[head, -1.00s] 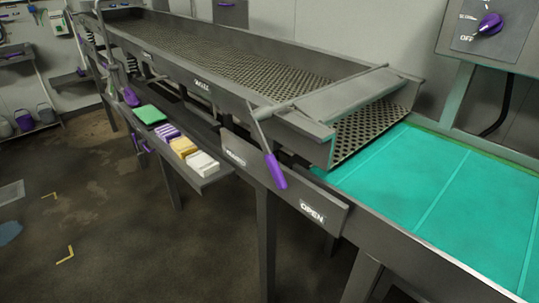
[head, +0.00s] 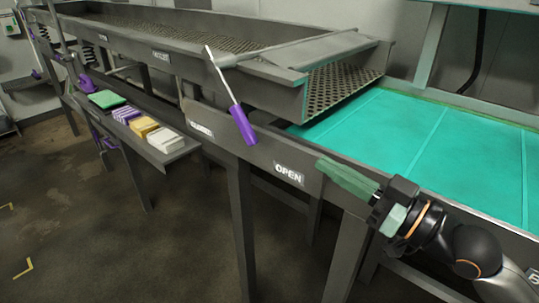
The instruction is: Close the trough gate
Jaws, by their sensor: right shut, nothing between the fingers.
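The trough gate (head: 309,56) is a grey plate at the near end of the perforated metal trough (head: 215,38). It is tilted up, with an open gap to the teal belt below. Its lever has a purple grip (head: 243,125) that hangs down and slightly right, between a left label plate (head: 201,129) too blurred to read surely and the "OPEN" label (head: 289,173) on the right. My right gripper (head: 325,167) is shut and empty, right of the OPEN label and apart from the lever. My left gripper is not in view.
The teal belt (head: 390,130) runs along the right behind my right arm. A low shelf (head: 176,153) at left holds green, purple, orange and white blocks. Support legs (head: 241,215) stand below the frame. Open floor lies at the lower left.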

